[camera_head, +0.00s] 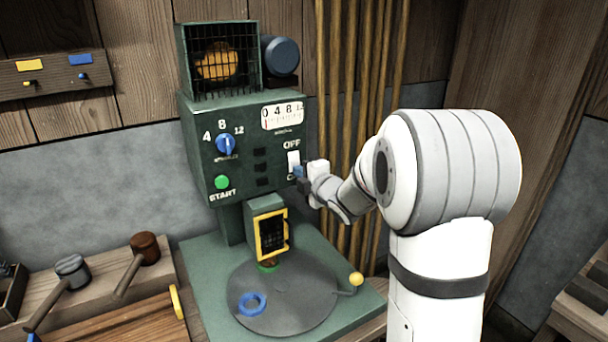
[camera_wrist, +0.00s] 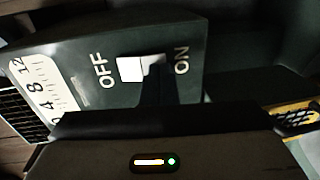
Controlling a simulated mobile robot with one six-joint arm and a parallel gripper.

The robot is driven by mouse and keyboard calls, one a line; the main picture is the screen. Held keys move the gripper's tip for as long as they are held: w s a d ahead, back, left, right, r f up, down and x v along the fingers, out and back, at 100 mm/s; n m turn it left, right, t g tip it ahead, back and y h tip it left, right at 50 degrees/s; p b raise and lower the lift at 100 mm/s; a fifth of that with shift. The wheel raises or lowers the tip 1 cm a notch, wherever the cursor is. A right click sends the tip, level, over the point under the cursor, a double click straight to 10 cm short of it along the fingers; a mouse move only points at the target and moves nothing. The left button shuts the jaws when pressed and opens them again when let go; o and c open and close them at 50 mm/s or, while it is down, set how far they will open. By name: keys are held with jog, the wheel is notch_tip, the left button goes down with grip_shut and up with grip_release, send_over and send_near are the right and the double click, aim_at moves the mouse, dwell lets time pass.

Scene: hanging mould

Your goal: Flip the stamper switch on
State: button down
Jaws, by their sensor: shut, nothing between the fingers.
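The stamper (camera_head: 245,165) is a dark green machine with a front panel. Its white switch (camera_head: 293,158) sits at the panel's right, with OFF above it and ON below it, the latter partly hidden by my gripper. In the wrist view the white switch (camera_wrist: 130,69) shows at its OFF side, while my dark fingers cover its ON side. My gripper (camera_head: 299,172) is shut and empty, with its tips at the lower part of the switch. I cannot tell whether they touch it or which way the switch is tilted.
The panel also has a blue dial (camera_head: 226,145), a green START button (camera_head: 222,182) and a white scale (camera_head: 283,115). Below are a yellow-framed guard (camera_head: 271,235) and a round table (camera_head: 290,310) with a blue ring (camera_head: 252,304). Hammers lie at left.

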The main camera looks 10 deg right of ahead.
jog(key=s+d+f+b, duration=0.1)
jog(key=s+d+b, duration=0.1)
jog(key=s, duration=0.4)
jog(key=s+d+f+b, duration=0.1)
jog(key=s+d+b, duration=0.1)
jog(key=s, duration=0.5)
jog(key=shift+b, duration=0.65)
jog(key=shift+d, duration=0.1)
